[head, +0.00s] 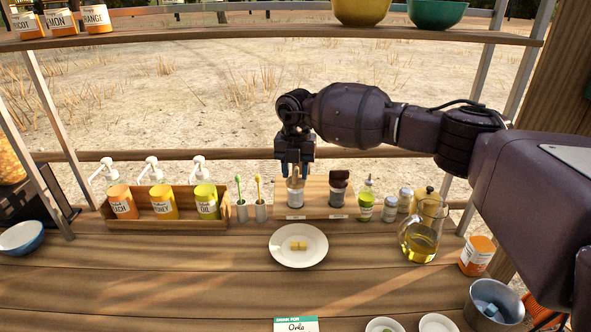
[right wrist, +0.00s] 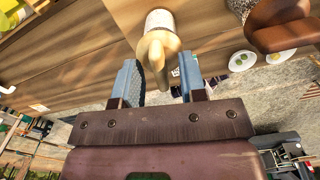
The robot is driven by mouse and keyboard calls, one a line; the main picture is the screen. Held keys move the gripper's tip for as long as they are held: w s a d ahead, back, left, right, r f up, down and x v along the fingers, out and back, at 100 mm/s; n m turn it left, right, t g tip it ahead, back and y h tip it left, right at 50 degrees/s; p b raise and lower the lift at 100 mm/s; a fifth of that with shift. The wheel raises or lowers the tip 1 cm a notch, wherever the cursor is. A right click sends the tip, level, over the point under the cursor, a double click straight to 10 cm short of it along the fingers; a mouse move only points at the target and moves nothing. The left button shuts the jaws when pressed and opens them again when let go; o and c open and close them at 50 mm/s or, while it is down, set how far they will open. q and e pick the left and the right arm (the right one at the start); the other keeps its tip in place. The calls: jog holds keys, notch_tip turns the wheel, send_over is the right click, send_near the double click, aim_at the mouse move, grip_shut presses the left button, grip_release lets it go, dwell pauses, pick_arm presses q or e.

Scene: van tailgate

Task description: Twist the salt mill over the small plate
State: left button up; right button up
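The salt mill, taken to be the pale wooden mill (head: 295,192), stands upright on a wooden board behind the plate. My right gripper (head: 295,168) comes down over it from above. In the right wrist view the pale mill (right wrist: 158,45) lies between the two blue-grey fingers (right wrist: 163,82), which are apart; no firm grip on it shows. The small white plate (head: 280,255) with yellow pieces (head: 298,245) sits in front of the board. My left gripper is not in view.
A dark brown mill (head: 339,190) stands right of the pale one. Right of it are a green-labelled bottle (head: 366,200), small shakers (head: 390,208) and a glass oil jug (head: 420,240). Left are two brush holders (head: 242,211) and a jar crate (head: 150,221).

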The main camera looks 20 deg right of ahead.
aim_at(295, 171)
jog(key=shift+r+b, duration=0.55)
jog(key=shift+r, duration=3.25)
jog(key=shift+o, duration=0.3)
